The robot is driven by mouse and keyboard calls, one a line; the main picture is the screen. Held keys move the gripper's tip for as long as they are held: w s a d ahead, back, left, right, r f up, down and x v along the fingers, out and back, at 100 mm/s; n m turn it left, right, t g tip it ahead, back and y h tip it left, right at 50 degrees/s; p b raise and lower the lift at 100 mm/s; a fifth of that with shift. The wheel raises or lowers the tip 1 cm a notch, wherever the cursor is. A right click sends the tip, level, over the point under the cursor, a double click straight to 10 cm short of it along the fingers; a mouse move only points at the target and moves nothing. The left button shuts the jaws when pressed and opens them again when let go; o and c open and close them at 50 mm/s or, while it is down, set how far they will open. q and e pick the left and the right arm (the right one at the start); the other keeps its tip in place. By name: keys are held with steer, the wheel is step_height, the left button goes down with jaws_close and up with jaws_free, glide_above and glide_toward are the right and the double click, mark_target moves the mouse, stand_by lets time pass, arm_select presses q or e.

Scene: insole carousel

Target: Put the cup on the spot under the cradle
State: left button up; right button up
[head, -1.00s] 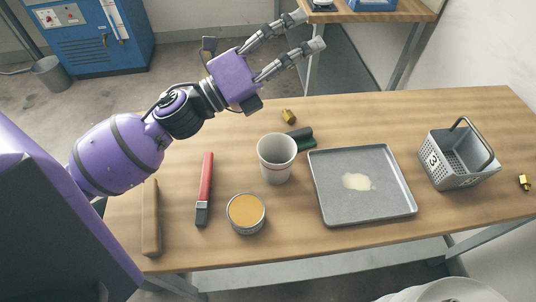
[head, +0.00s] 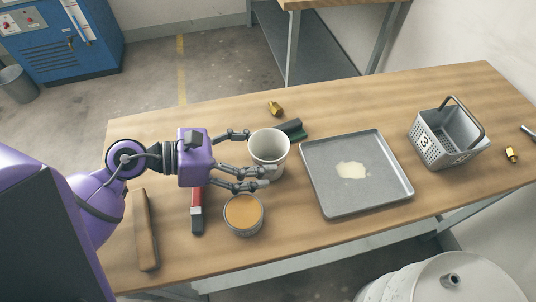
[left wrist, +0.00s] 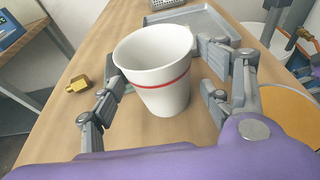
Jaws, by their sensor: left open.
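The white cup (head: 269,150) with a red band stands upright on the wooden table; it fills the middle of the left wrist view (left wrist: 158,70). My left gripper (head: 253,160) is open, low over the table, with its fingers on opposite sides of the cup; the wrist view shows the fingers (left wrist: 160,85) flanking it. I cannot tell whether any finger touches it. A pale irregular spot (head: 351,170) lies on the grey tray (head: 330,205), right of the cup. I cannot make out a cradle above that spot. My right gripper is out of view.
An orange-topped tin (head: 243,213) stands close by the lower finger. A red-handled tool (head: 196,215) and brown bar (head: 146,230) lie left. Behind the cup are a dark green object (head: 292,130) and brass fitting (head: 275,109). A grey basket (head: 430,150) marked 3 stands right of the tray.

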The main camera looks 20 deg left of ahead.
mark_target(269, 154)
arm_select(q)
steer(key=shift+x, duration=1.6)
steer(key=shift+r, duration=0.1)
steer(key=shift+c, duration=0.5)
steer(key=c, duration=0.8)
